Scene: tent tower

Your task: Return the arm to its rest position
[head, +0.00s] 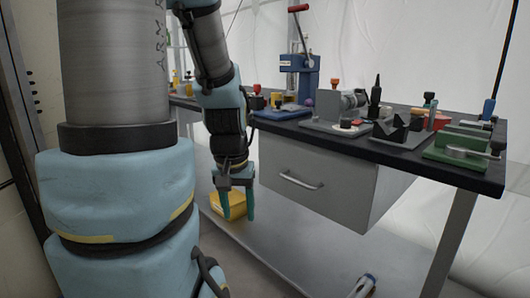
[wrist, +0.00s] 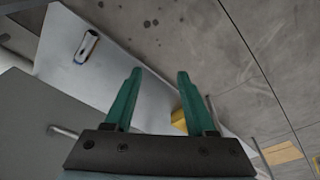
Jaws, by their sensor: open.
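My gripper (head: 236,205) hangs with its two teal fingers pointing down in front of the bench, left of the grey drawer unit (head: 322,180). The fingers are apart with nothing between them. In the wrist view my gripper (wrist: 156,82) also shows open and empty, above the lower shelf and the floor. My arm comes down from the top of the head view, bent at the elbow.
The workbench (head: 440,165) has a dark top with several tools and fixtures, including a blue press (head: 300,75) and a green vise (head: 460,148). A yellow bin (head: 212,205) sits low behind my gripper. A small cylindrical object (head: 362,287) lies on the lower shelf (head: 290,240).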

